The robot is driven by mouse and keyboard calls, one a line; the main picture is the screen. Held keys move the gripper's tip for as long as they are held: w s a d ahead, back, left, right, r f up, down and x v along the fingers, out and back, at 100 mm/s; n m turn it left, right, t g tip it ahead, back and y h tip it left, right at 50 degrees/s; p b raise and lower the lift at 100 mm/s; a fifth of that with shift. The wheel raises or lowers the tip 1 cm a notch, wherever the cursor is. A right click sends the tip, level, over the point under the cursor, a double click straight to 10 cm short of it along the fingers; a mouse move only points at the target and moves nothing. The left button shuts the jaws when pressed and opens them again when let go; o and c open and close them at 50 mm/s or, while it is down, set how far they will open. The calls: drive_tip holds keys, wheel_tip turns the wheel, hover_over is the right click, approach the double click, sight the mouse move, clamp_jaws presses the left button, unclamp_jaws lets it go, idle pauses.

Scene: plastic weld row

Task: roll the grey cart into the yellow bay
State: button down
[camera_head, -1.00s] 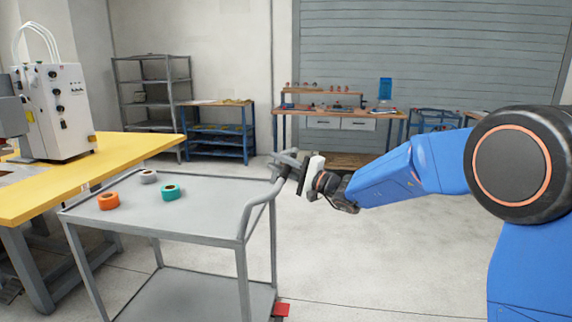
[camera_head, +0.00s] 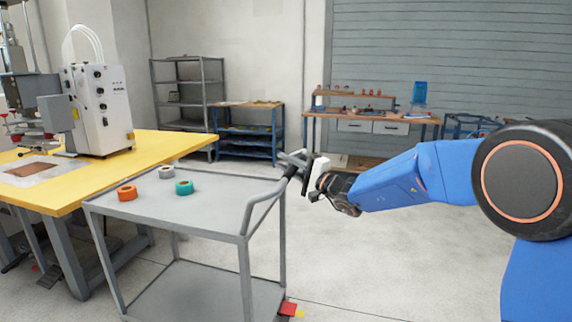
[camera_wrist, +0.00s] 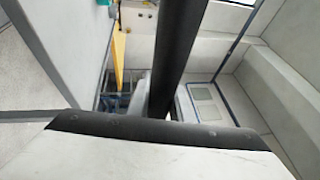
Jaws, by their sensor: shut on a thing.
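The grey cart (camera_head: 215,208) stands at the centre left of the head view, with a flat top, a lower shelf and a handle (camera_head: 262,203) at its right end. My gripper (camera_head: 306,178) is shut on this handle at its far side. In the wrist view the dark handle bar (camera_wrist: 180,50) runs down to my gripper (camera_wrist: 165,125), and the cart top (camera_wrist: 78,40) shows at left. The fingertips are mostly hidden. A small yellow patch (camera_head: 299,314) shows by the cart's near right leg; I cannot tell if it belongs to the yellow bay.
Orange (camera_head: 127,193), grey (camera_head: 166,172) and teal (camera_head: 184,187) rolls sit on the cart. A yellow-topped table (camera_head: 165,143) with a white machine (camera_head: 98,110) stands close at left. A red piece (camera_head: 288,308) is by the cart's leg. The floor at right (camera_head: 410,250) is open.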

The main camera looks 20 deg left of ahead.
drive_tip(key=c, duration=1.6)
unclamp_jaws()
drive_tip(key=v, duration=1.7)
drive_tip(key=shift+d+f, duration=0.15)
drive_tip(key=shift+d, duration=0.05)
drive_tip(key=shift+s, duration=0.15)
drive_tip(key=s+d+f+n+g+h, duration=0.25)
drive_tip(key=s+d, duration=0.25)
drive_tip(key=s, duration=0.6)
drive_tip(key=s+d+f+n+g+h, duration=0.2)
drive_tip(key=s+d+n+g+h, duration=0.3)
drive_tip(key=s, duration=0.7)
drive_tip(key=s+d+f+t+h, duration=0.1)
drive_tip(key=s+d+f+h, duration=0.2)
drive_tip(key=d, duration=0.6)
drive_tip(key=s+d+f+m+t+h, duration=0.1)
drive_tip(key=s+d+f+t+h, duration=0.1)
drive_tip(key=s+d, duration=0.5)
drive_tip(key=s+d+f+m+t+h, duration=0.1)
drive_tip(key=s+d+f+h, duration=0.3)
drive_tip(key=d, duration=0.9)
drive_tip(key=shift+s+f+t+h, duration=0.25)
drive_tip(key=shift+s+f+h, duration=0.25)
drive_tip(key=shift+h, duration=0.45)
